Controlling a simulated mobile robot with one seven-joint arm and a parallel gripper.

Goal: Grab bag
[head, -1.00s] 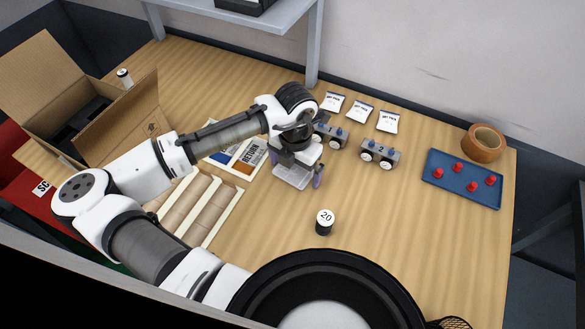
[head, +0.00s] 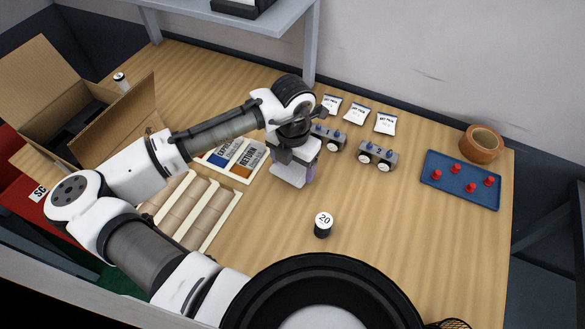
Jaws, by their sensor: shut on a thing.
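Three small white bags with dark print lie in a row near the wall: a left bag (head: 331,104), a middle bag (head: 357,115) and a right bag (head: 386,122). The left bag is close behind my wrist in the picture. My gripper (head: 293,173) points down over the table in front of the bags, apart from them. It is shut on a pale, flat thing at its tips. My wrist and fingers hide much of that thing, so I cannot tell whether it is another bag.
Two grey wheeled blocks (head: 377,155) stand right of my gripper. A label card (head: 237,156) and a compartment tray (head: 215,215) lie left. A black-and-white cylinder (head: 323,224) stands in front. A blue tray (head: 461,181) with red pegs, a tape roll (head: 482,143) and an open carton (head: 125,115) flank the table.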

